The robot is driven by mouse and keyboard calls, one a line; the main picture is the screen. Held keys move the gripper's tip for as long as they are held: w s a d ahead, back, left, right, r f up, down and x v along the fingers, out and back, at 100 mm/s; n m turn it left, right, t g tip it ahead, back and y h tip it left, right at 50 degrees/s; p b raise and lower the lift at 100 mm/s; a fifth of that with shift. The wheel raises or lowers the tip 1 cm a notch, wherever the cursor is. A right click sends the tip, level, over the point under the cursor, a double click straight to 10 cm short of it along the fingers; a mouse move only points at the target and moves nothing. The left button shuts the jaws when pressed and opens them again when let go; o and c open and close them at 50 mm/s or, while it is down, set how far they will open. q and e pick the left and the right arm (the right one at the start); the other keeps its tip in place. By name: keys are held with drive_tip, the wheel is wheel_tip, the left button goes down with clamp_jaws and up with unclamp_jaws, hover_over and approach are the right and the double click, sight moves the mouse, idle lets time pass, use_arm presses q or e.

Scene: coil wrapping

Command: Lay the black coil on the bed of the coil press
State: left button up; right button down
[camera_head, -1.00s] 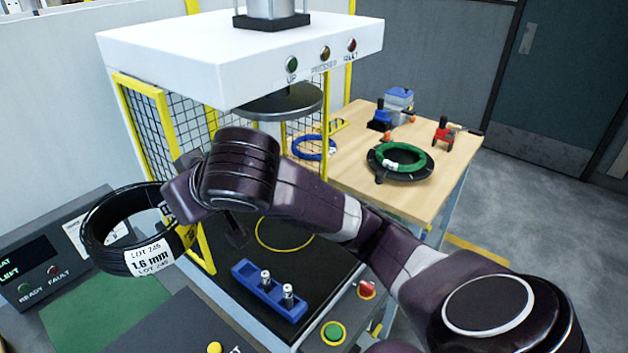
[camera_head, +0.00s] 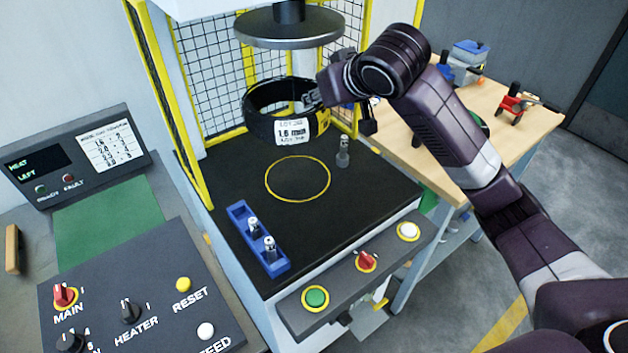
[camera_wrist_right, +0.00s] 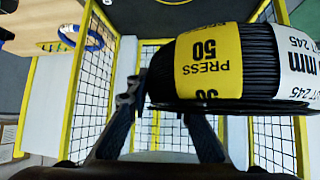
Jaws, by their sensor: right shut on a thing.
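The black coil (camera_head: 256,128) has a white 1.6 mm label and hangs tilted above the back of the coil press bed (camera_head: 345,205), under the round press plate (camera_head: 288,28). A yellow ring (camera_head: 298,179) is marked on the dark bed, nearer the front than the coil. My right gripper (camera_head: 322,94) is shut on the coil at its right side; the grip itself is partly hidden. In the right wrist view the coil (camera_wrist_right: 262,62) shows a yellow PRESS 50 label beside the fingers (camera_wrist_right: 165,125). My left gripper is out of view.
A blue holder (camera_head: 250,240) with two metal pins stands at the bed's left edge. A small metal post (camera_head: 342,152) stands at the bed's right. Yellow-framed mesh guards (camera_head: 215,75) enclose the back and left. The bed's middle is clear.

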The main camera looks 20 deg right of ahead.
drive_tip(key=b, duration=0.3)
hover_over(312, 160)
drive_tip(key=s, duration=0.4)
wheel_tip(312, 160, down, 5)
drive_tip(key=shift+n+y, duration=0.4)
drive_tip(key=f, duration=0.6)
drive_tip(key=f+p, duration=0.1)
drive_tip(key=f, duration=1.2)
drive_tip(key=shift+w+d+f, duration=0.25)
drive_tip(key=shift+w+d, duration=0.1)
drive_tip(key=shift+d, duration=0.05)
drive_tip(key=shift+f, duration=0.1)
drive_tip(key=c, duration=2)
unclamp_jaws()
drive_tip(key=shift+s+f, duration=0.2)
drive_tip(key=shift+f, duration=0.1)
drive_tip(key=shift+o, duration=1.4)
